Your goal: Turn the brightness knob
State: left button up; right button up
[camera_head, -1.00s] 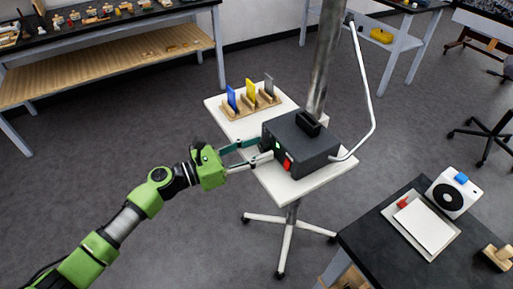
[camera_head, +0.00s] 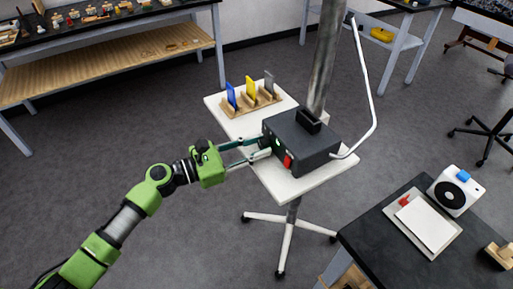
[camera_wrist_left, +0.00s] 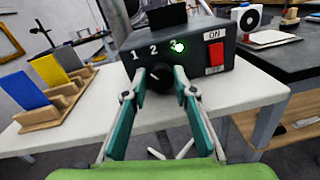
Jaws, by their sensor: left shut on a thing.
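A dark grey box (camera_head: 305,142) with a black knob, a red switch and a green light stands on a small white table. The black knob (camera_wrist_left: 157,77) shows in the left wrist view below the printed marks 1, 2 and 3. The green light (camera_wrist_left: 178,46) glows at the mark 3. The red switch (camera_wrist_left: 216,69) is to the right, under an ON label. My left gripper (camera_head: 270,146) is at the front of the box, and its fingers (camera_wrist_left: 157,82) are shut on the knob from both sides. The knob's pointer is hard to make out.
A bent white bar (camera_head: 371,95) rises at the box's right. A dark bench (camera_head: 375,240) stands at lower right.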

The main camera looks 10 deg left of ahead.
pick_arm(q)
jog(key=m+b, duration=0.1)
jog(key=m, duration=0.2)
jog(key=shift+m, duration=0.5)
jog(key=o, duration=1.1)
jog(key=shift+s, duration=0.1)
